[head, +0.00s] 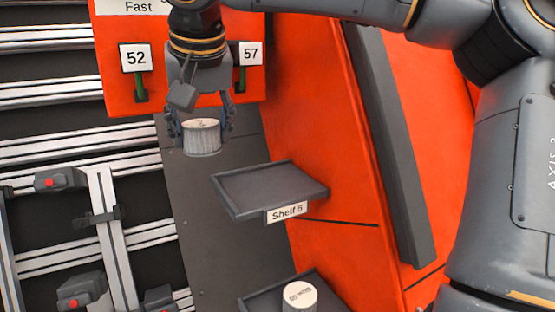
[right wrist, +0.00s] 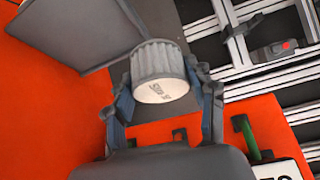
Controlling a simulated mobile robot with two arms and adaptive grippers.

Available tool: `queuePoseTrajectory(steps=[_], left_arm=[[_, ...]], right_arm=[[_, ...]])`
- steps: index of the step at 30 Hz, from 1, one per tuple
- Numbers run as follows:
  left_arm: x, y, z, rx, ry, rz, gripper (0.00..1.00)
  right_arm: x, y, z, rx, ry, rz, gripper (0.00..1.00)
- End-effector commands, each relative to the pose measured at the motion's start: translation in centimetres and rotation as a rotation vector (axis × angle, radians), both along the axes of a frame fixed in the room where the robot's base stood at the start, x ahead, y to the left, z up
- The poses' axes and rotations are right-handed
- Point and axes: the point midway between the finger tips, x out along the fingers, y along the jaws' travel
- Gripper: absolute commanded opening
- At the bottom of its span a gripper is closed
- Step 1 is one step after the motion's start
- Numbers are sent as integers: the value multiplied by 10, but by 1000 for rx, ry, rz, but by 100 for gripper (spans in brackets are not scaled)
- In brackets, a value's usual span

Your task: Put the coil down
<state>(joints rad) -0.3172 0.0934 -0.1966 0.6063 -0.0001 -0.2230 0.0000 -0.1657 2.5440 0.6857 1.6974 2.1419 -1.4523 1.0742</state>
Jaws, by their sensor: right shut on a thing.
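A grey-white ribbed cylinder, which I take to be the coil (head: 201,140), is held upright in my right gripper (head: 201,128). The fingers grip it from both sides, and its lower part hangs free in the air. In the right wrist view the coil (right wrist: 158,64) sits between the fingers (right wrist: 165,92), with small unreadable print on its near end. An empty grey tray-like shelf (head: 262,185), labelled "Shelf 5", is below and to the right of the coil, apart from it. My left gripper is not in view.
A second shelf (head: 258,303) lower down bears a white cylinder (head: 299,297) with print on top. An orange panel (head: 105,60) with signs 52 and 57 is behind my gripper. Aluminium rails (head: 107,220) with red-button boxes (head: 59,181) stand at left.

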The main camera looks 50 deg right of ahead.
Motion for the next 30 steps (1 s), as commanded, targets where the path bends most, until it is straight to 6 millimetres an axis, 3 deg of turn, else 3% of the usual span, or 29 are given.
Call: queuePoseTrajectory(steps=[1, 9, 15, 23, 30], left_arm=[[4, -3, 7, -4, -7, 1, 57], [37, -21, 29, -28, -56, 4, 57], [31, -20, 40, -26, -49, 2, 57], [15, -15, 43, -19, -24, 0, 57], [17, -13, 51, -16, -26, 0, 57]], right_arm=[[-5, -15, 4, 7, -2, -2, 12], [-26, -82, 4, 9, -2, 0, 12], [-39, -123, 4, 8, -2, 2, 12], [-39, -123, -29, 1, 1, 3, 12], [-39, -123, -59, 4, 4, 5, 12]])
